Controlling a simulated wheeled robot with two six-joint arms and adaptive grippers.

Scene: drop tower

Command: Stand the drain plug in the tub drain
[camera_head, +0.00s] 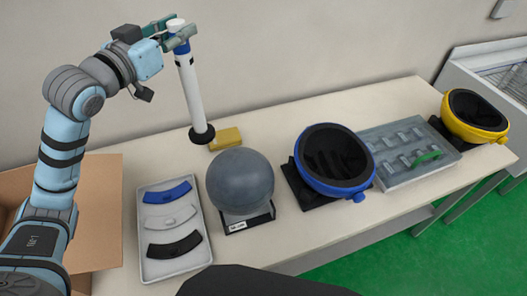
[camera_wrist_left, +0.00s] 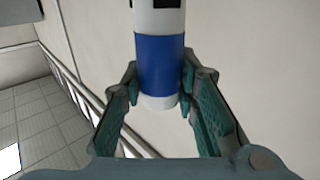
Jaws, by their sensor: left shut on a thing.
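A long white tube (camera_head: 189,85) with a blue band near its top and a black disc at its foot appears to be the drain plug. My left gripper (camera_head: 179,37) is shut on it near the upper end, and the tube hangs slightly tilted over the back of the table. In the left wrist view, the fingers (camera_wrist_left: 160,82) close around the tube's blue band (camera_wrist_left: 160,62). The black foot shows close to a yellow block; whether it touches the table is unclear. No drain opening can be made out. My right gripper is not in view.
The table (camera_head: 270,245) carries a yellow block (camera_head: 225,138), a grey tray (camera_head: 150,265) of curved pieces, a grey ball (camera_head: 240,180), a blue-rimmed bowl (camera_head: 298,160), a grey case (camera_head: 402,178) and a yellow-rimmed bowl (camera_head: 446,108). A cardboard box (camera_head: 100,200) stands left, a pale basin (camera_head: 455,75) far right.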

